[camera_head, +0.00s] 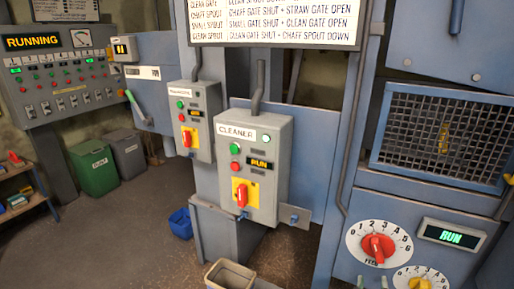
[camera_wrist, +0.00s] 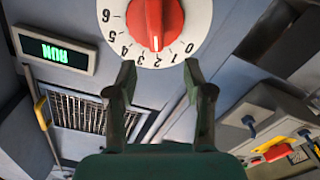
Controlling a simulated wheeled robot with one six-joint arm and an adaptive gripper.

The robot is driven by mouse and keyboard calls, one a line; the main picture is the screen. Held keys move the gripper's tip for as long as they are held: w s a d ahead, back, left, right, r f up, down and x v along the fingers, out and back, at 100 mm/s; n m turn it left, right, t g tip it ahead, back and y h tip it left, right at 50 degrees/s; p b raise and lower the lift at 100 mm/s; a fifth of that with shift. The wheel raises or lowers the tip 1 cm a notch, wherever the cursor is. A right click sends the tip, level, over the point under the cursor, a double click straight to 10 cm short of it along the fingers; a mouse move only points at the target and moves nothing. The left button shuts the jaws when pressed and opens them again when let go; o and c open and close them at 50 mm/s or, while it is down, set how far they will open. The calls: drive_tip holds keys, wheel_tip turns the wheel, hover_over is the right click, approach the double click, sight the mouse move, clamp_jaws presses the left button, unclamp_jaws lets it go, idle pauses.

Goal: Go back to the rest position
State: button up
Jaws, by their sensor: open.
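My gripper (camera_wrist: 159,72) shows in the wrist view with its two green fingers spread apart and nothing between them. Ahead of the fingertips, at the top of that view, is a red knob (camera_wrist: 150,18) on a white numbered dial (camera_wrist: 197,15), seen upside down. The knob's white mark points near 2. The fingers are not around the knob; how far off they are I cannot tell. In the head view the feed dial's red knob (camera_head: 379,248) is at the lower right. My gripper is not clearly visible in the head view.
A green RUN display (camera_head: 451,236) and a mesh guard (camera_head: 440,136) are near the dial. The CLEANER box (camera_head: 254,166) with a red switch stands mid-view. A control console (camera_head: 65,75) reads RUNNING.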

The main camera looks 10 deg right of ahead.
drive_tip(key=s+a+f+n+y, duration=0.1)
drive_tip(key=s+a+f+y, duration=0.25)
drive_tip(key=s+a, duration=0.5)
drive_tip(key=s+a+f+n+y, duration=0.25)
drive_tip(key=s+a+f, duration=0.25)
drive_tip(key=s, duration=0.7)
drive_tip(key=s+a+r+m+y, duration=0.1)
drive_tip(key=s+r, duration=0.3)
drive_tip(key=s, duration=0.5)
drive_tip(key=s+a+r+m+y, duration=0.1)
drive_tip(key=s+a+r, duration=0.3)
drive_tip(key=s, duration=0.6)
drive_tip(key=shift+s+a+r+y, duration=0.15)
drive_tip(key=shift+s+r+y, duration=0.1)
drive_tip(key=shift+y, duration=0.55)
